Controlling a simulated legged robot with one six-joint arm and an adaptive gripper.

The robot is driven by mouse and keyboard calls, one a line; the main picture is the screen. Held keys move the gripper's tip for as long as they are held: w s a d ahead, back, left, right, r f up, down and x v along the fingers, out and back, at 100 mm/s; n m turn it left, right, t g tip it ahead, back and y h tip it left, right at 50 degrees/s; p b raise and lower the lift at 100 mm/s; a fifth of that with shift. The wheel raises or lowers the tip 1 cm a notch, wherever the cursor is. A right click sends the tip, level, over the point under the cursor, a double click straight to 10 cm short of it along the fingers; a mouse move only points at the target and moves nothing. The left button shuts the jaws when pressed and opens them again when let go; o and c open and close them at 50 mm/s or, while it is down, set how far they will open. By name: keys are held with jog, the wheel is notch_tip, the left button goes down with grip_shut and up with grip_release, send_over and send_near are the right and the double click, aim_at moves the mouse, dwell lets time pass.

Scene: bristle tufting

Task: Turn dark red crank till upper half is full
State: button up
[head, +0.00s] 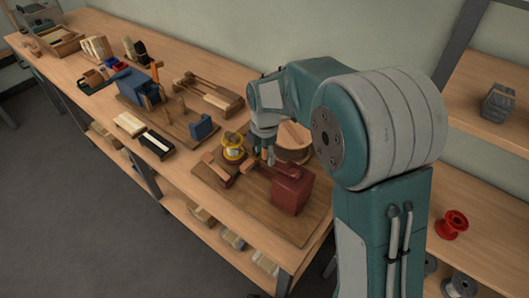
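A dark red block-shaped housing (291,194) stands on a wooden board (236,197) at the near end of the bench. A dark red bar, which looks like the crank (280,173), reaches from the housing's top toward my gripper. My gripper (269,158) points down just behind the bar's far end. Its fingers are small and partly dark, so I cannot tell whether they touch the crank or grip it. A round wooden piece (294,139) stands behind, partly hidden by my arm. I cannot make out any fill or an upper half.
A yellow spool (233,149) stands left of my gripper, near wooden blocks (219,169). A blue block (203,127) and a blue device (141,91) sit farther left on another board. A red spool (452,224) rests on the right-hand bench. The board's front strip is clear.

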notch_tip(320, 180, up, 12)
jog(key=shift+w+f, duration=0.1)
jog(key=shift+f, duration=0.1)
jog(key=shift+r, duration=0.2)
dwell(0.7)
